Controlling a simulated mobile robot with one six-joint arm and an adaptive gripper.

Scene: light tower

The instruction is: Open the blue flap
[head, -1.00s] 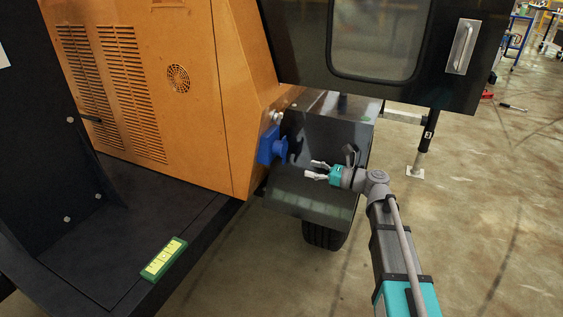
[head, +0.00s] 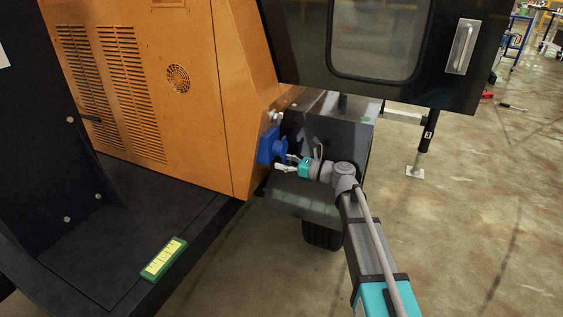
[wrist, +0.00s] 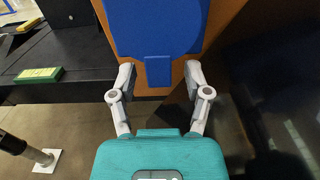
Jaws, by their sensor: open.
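The blue flap (head: 271,146) is on the side of the orange housing, low near its right corner, and looks shut. In the wrist view the blue flap (wrist: 155,25) fills the top middle, with a narrow blue tab (wrist: 158,71) hanging from its lower edge. My gripper (head: 287,163) is at the flap's lower right in the head view. In the wrist view my gripper (wrist: 159,78) is open, with one finger on each side of the tab. I see no clear contact between the fingers and the tab.
A dark metal box (head: 325,140) stands right behind my gripper. The orange housing (head: 215,90) rises to the left. A black platform (head: 100,235) carries a green and yellow block (head: 163,259). A dark door (head: 460,80) hangs above right. Open floor (head: 480,230) lies right.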

